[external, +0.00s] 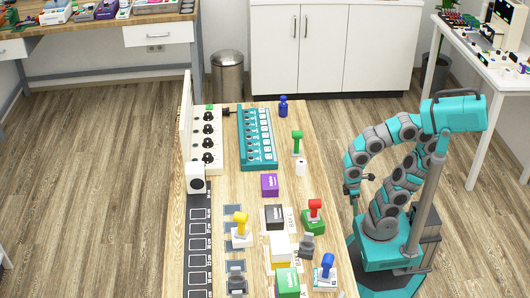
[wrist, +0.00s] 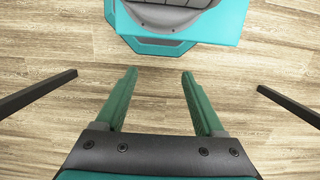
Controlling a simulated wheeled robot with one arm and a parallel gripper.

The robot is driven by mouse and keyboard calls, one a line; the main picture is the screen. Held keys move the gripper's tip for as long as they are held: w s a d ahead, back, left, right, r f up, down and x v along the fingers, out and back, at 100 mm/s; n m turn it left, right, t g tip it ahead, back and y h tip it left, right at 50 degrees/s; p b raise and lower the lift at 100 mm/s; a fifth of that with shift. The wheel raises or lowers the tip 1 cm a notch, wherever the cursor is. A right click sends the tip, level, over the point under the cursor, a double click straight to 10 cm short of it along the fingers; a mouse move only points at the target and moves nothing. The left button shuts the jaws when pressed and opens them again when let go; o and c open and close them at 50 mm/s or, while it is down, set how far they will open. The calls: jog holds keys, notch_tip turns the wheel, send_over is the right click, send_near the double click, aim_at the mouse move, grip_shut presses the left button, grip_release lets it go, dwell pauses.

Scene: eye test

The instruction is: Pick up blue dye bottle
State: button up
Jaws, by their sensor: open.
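A small dark blue bottle (external: 283,107) stands upright at the far end of the wooden workbench (external: 234,215) in the external view, just right of a teal tray. My gripper (external: 358,190) hangs low off the right side of the bench, in front of my arm, well apart from the bottle. In the wrist view my gripper (wrist: 158,74) is open and empty, with its two green fingers spread over the wood floor. The bottle is not in the wrist view.
The teal tray (external: 257,137) and a white panel with black knobs (external: 206,141) are left of the bottle. A green-handled stamp (external: 297,142) and a white roll (external: 300,168) stand nearer. Several stamps and ink boxes crowd the near end. A bin (external: 228,75) stands behind the bench.

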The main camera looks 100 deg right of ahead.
jog(key=shift+o, duration=0.8)
jog(key=shift+a, duration=0.1)
